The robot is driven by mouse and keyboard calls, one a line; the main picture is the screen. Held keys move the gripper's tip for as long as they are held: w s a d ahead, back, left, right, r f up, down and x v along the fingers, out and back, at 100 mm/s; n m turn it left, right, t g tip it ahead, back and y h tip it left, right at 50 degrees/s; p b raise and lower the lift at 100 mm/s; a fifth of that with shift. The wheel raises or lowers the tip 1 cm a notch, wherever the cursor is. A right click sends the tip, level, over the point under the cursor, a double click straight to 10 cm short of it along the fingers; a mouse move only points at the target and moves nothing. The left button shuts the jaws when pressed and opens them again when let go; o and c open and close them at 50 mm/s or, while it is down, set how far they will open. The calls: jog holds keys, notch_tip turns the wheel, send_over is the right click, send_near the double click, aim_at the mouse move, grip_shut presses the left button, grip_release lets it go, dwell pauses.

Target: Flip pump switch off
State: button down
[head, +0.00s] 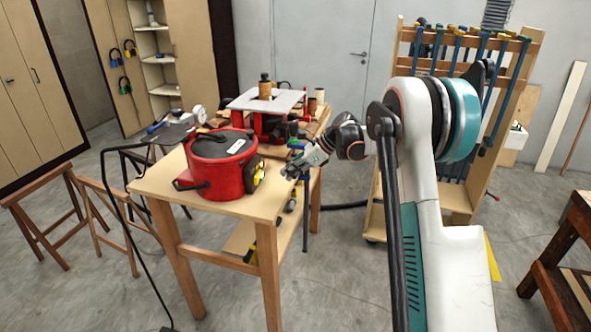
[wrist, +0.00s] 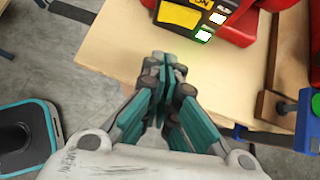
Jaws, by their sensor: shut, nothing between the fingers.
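The red pump (head: 222,165) stands on the wooden table, with a black and yellow panel on its right side. In the wrist view the panel's yellow part (wrist: 182,14) shows at the top, with black lettering. My gripper (head: 288,168) is to the right of the pump. In the wrist view my gripper (wrist: 163,65) is shut and empty, over the tabletop, apart from the panel.
The wooden table (head: 158,186) has bare top in front of the pump. Behind stands a red machine with a grey top plate (head: 262,102). A rack of blue clamps (head: 470,50) is at the back right. A blue clamp (wrist: 307,125) stands at the wrist view's right edge.

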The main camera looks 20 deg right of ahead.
aim_at(258, 177)
jog(key=b+x, duration=0.1)
jog(key=x, duration=0.4)
jog(key=shift+a+r, duration=0.1)
jog(key=shift+a, duration=0.1)
jog(key=shift+w+a, duration=0.55)
jog(key=shift+a, duration=0.35)
jog(key=shift+w+a+r, duration=0.1)
jog(key=shift+w+a, duration=0.2)
jog(key=shift+a, duration=0.25)
jog(key=shift+a+m+t+b, duration=0.3)
jog(key=shift+a+m+t, duration=0.1)
jog(key=shift+m+t, duration=0.15)
jog(key=shift+s+r, duration=0.1)
jog(key=shift+w+d, duration=0.1)
jog(key=shift+w, duration=0.1)
